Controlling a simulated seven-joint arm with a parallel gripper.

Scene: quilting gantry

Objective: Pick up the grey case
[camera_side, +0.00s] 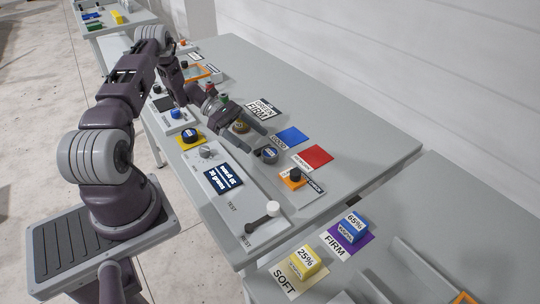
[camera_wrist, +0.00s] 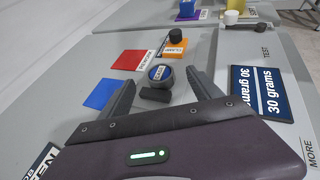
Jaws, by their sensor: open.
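A round grey case (camera_side: 267,154) with a blue and white label lies on the grey table, just beyond my fingertips. In the wrist view the case (camera_wrist: 160,74) shows between and slightly past the two fingertips, with a small dark block-like part (camera_wrist: 155,94) on its near side. My gripper (camera_side: 252,140) is open and empty, low over the table; its two fingers also show spread in the wrist view (camera_wrist: 163,82). I cannot tell the exact height of the fingers above the table.
A red square (camera_side: 316,155) and a blue square (camera_side: 294,136) lie beyond the case. An orange mat (camera_side: 289,184) with a dark knob is to the right. Yellow and blue blocks sit on a lower table.

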